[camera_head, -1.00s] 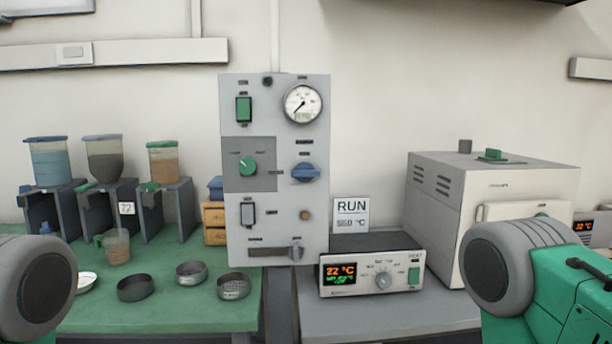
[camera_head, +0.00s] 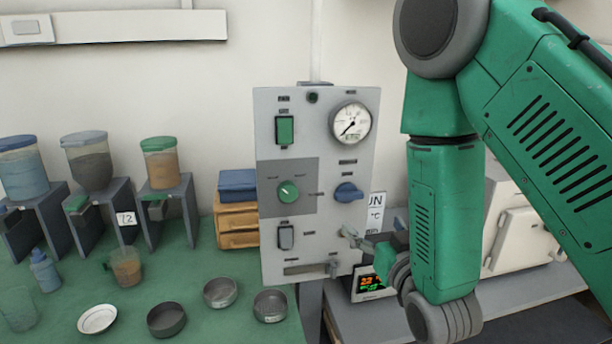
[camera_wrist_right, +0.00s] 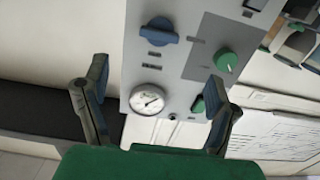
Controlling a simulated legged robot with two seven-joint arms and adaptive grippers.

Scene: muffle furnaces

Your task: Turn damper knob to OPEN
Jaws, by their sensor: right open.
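A grey control panel (camera_head: 265,235) on the wall carries a green round knob (camera_head: 288,192) at middle left and a blue knob (camera_head: 348,192) to its right. The labels are too small to read, so I cannot tell which knob is the damper's. In the right wrist view the blue knob (camera_wrist_right: 150,32) and green knob (camera_wrist_right: 226,61) lie beyond the fingers. My right gripper (camera_head: 356,240) is open and empty, in front of the panel's lower right, below the blue knob. In the wrist view its fingers (camera_wrist_right: 160,84) are spread apart, with neither knob between them. My left gripper is out of view.
A gauge (camera_head: 350,122) and green switch (camera_head: 285,130) sit on the upper panel. Dishes, hoppers and a beaker (camera_head: 126,268) stand on the green bench (camera_head: 90,290) at left. A furnace (camera_head: 520,240) and display unit (camera_head: 368,286) are partly hidden behind my right arm.

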